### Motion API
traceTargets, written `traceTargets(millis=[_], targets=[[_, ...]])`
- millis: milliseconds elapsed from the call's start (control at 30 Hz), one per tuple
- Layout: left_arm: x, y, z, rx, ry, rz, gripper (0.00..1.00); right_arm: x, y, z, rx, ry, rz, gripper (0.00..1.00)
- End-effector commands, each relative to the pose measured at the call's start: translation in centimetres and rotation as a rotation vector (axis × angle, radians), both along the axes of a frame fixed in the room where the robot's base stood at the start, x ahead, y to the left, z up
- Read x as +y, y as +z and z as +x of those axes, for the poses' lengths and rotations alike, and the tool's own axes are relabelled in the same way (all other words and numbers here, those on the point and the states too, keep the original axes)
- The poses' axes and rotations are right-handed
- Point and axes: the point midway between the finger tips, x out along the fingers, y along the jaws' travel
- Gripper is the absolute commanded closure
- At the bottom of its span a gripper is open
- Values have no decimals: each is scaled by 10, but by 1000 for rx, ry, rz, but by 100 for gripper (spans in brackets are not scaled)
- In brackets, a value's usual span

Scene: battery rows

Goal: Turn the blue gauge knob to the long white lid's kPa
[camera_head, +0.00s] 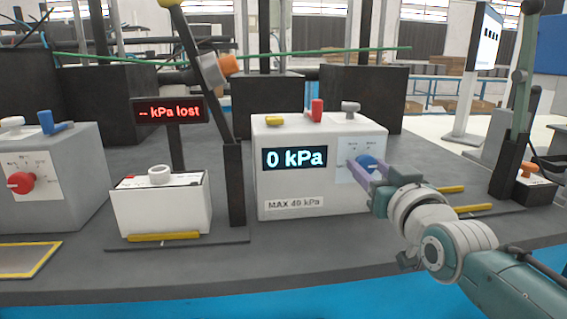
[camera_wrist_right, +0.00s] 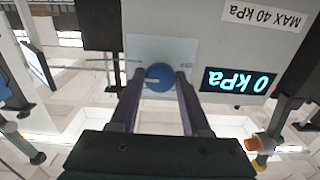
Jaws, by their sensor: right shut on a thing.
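The blue gauge knob (camera_head: 367,162) is on the front panel of a grey-white gauge box (camera_head: 300,180). My right gripper (camera_head: 360,170) reaches it from the lower right and is shut on it. In the right wrist view, the blue knob (camera_wrist_right: 159,77) sits between the two purple finger tips of the right gripper (camera_wrist_right: 160,82). The gauge display (camera_head: 295,158) reads 0 kPa. A label below it (camera_head: 295,203) says MAX 40 kPa. A white box (camera_head: 160,212) with a white lid (camera_head: 158,181) stands to the left; I cannot read a kPa value on it. My left gripper is not in view.
A red-lit sign (camera_head: 169,111) behind the white box reads "-- kPa lost". A grey box with a red knob (camera_head: 20,183) stands at the far left. Yellow, red and white tops stick up from the gauge box.

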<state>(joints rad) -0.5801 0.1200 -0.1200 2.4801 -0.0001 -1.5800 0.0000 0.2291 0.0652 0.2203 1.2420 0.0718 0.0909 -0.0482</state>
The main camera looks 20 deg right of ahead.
Motion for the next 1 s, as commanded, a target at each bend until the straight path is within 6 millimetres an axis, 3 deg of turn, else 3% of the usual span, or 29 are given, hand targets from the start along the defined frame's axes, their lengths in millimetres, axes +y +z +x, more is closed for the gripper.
traceTargets(millis=[367,400,600,1000], targets=[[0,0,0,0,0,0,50,0,1,0,-4,0,6,100],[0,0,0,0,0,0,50,0,1,0,-4,0,6,48],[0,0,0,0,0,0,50,0,0,0,-2,0,5,26],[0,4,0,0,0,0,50,2,0,-9,1,0,4,24]])
